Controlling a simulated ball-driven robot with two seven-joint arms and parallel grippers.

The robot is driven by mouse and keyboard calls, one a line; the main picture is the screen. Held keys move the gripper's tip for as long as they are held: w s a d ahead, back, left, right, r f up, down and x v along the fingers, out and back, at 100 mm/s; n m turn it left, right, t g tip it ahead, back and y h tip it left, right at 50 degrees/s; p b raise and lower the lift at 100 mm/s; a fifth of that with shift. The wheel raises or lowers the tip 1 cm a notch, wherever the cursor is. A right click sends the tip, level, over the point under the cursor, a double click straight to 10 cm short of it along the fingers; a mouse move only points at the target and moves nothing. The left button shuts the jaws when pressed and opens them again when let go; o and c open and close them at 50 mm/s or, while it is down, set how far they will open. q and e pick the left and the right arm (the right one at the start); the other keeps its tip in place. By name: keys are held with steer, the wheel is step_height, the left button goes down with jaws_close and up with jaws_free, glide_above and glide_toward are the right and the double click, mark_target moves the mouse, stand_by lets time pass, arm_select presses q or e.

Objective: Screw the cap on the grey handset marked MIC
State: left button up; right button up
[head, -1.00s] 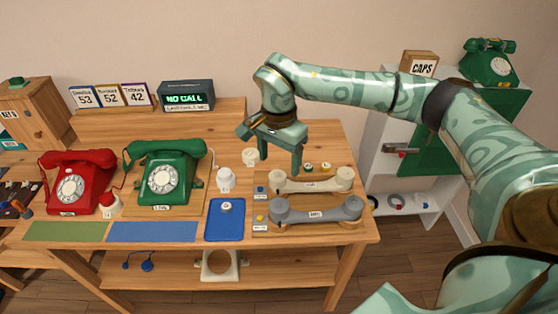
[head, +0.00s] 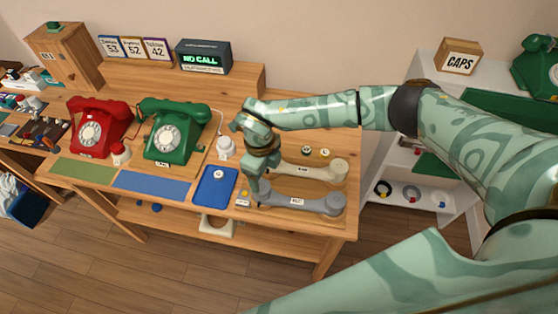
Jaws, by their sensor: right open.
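The grey handset (head: 300,203) lies at the front right of the wooden table, with a small white label too small to read surely. My right gripper (head: 257,185) points down at its left end and hides that end; its jaws are open. I cannot tell whether the fingers touch the handset or have a cap between them. A small pale round piece (head: 218,174) sits on the blue tray (head: 211,196), left of the gripper. Two small round pieces, one left (head: 305,150) and one right (head: 324,153), lie behind the handsets. My left gripper is out of view.
A cream handset (head: 318,172) lies just behind the grey one. A white knobbed object (head: 225,149) stands behind the tray. A green phone (head: 173,137) and a red phone (head: 92,132) stand to the left. A CAPS box (head: 459,58) tops the shelf at right.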

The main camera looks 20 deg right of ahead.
mark_target(260, 183)
steer(key=shift+w+a+m, duration=0.2)
steer(key=shift+m, duration=0.6)
steer(key=shift+a+m, duration=0.5)
steer(key=shift+a, duration=0.15)
steer(key=shift+f+b, duration=0.15)
steer(key=shift+b, duration=0.15)
steer(key=shift+d+f, duration=0.25)
steer(key=shift+f, duration=0.05)
step_height(260, 183, down, 3)
steer(key=b, duration=0.2)
steer(key=shift+r+b, duration=0.15)
steer(key=shift+b, duration=0.25)
step_height(260, 183, down, 2)
steer(key=shift+b, duration=0.55)
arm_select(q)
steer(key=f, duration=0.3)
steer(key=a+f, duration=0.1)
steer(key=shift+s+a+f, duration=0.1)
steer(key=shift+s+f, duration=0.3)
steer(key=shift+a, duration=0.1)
